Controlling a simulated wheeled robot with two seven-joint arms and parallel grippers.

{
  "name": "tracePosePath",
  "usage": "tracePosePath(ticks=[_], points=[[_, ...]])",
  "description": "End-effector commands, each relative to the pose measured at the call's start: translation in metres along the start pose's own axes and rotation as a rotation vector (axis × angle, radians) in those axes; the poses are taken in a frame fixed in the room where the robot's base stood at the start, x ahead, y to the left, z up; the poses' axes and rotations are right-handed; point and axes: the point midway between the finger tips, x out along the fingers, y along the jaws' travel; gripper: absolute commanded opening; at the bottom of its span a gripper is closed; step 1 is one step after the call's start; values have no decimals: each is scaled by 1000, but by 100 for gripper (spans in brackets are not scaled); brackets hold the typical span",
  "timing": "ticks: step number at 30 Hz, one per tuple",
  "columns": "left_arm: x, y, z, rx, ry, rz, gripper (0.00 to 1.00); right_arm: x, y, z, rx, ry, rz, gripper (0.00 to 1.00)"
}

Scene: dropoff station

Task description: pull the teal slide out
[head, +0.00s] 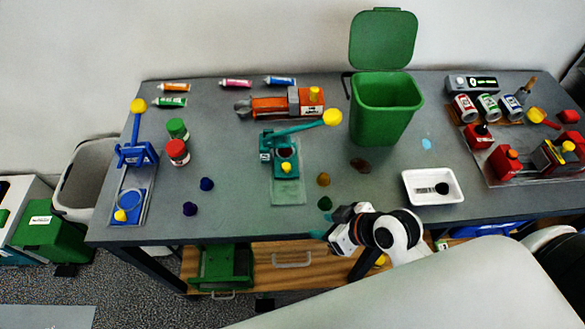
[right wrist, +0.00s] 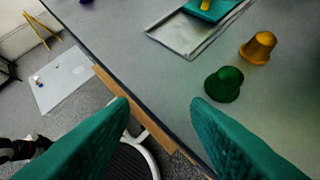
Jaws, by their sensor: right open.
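The teal device (head: 268,142) stands mid-table in the head view, its lever raised to the right and ending in a yellow ball. Its teal slide (head: 286,168) with a yellow knob sits at its front, over a grey base plate (head: 288,192). In the right wrist view, part of the teal slide (right wrist: 212,10) shows at the top edge, over the metal plate (right wrist: 188,38). My right gripper (head: 326,234) is open and empty at the table's front edge, right of and nearer than the slide. My left gripper is not in view.
A green pod (right wrist: 223,84) and a yellow-brown pod (right wrist: 258,47) stand on the table near my right gripper. A white tray (head: 433,199) lies to the right, and a green bin (head: 385,120) stands behind. The blue device (head: 137,153) is at the far left.

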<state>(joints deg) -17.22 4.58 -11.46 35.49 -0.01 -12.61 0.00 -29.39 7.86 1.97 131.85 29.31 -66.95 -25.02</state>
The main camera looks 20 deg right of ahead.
Motion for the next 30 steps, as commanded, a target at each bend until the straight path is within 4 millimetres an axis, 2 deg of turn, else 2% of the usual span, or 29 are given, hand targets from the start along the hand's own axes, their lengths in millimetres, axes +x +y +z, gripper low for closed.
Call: tracePosePath(ticks=[5, 9, 13, 16, 20, 30], points=[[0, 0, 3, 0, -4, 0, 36, 3, -26, 34, -53, -231, 14, 43], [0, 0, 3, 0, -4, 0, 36, -4, -51, 57, -72, -394, -21, 43], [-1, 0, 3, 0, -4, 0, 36, -8, -63, 67, -75, -460, -47, 43], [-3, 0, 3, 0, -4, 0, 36, -2, -65, 72, -73, -472, -51, 43], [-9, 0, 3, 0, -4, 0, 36, 15, -64, 82, -71, -471, -48, 43], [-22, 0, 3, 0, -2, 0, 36, 74, -66, 112, -73, -468, -46, 43]])
